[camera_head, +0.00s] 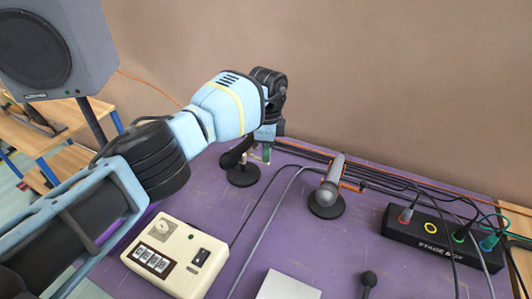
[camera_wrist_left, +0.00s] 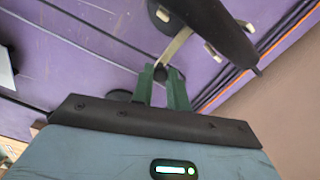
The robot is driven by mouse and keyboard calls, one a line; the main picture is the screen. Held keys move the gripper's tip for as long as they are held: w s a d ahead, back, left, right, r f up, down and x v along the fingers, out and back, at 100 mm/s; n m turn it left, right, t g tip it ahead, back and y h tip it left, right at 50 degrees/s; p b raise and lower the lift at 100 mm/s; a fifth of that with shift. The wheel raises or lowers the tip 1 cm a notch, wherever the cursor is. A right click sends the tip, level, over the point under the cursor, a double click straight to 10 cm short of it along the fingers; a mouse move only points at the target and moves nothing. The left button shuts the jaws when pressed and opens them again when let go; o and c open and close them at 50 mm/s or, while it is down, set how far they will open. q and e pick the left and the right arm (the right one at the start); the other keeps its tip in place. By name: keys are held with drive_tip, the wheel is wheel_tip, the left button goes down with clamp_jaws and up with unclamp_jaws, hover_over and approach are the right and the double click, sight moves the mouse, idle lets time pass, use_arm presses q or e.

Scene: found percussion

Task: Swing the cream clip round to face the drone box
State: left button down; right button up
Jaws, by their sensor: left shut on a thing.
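My left gripper (camera_head: 266,154) reaches down over the back of the purple table, beside a dark microphone (camera_head: 234,154) on a round black base (camera_head: 243,175). In the left wrist view the green fingers of the gripper (camera_wrist_left: 162,82) are shut at the lower end of the cream clip (camera_wrist_left: 178,45), a thin pale strip. The clip's upper end meets the dark microphone (camera_wrist_left: 218,28), which lies tilted across the picture. The cream box with a dial and lettered windows (camera_head: 178,255), likely the drone box, stands at the front left. My right gripper is out of view.
A second microphone on a round base (camera_head: 326,204) stands to the right of the gripper. A black stage box (camera_head: 440,240) with cables sits further right. Cables run along the table's back edge. A pale flat object (camera_head: 288,286) and a small dark microphone (camera_head: 368,279) lie in front.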

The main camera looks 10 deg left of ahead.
use_arm(q)
drive_tip(key=shift+w+n, duration=0.35)
drive_tip(key=shift+n, duration=0.05)
drive_tip(key=shift+w+r+b, duration=0.1)
drive_tip(key=shift+r+b, duration=0.05)
drive_tip(key=shift+b, duration=0.15)
drive_tip(key=c, duration=1.4)
unclamp_jaws()
drive_tip(key=shift+o, duration=0.2)
drive_tip(key=shift+r, duration=3.85)
drive_tip(key=shift+f, duration=0.1)
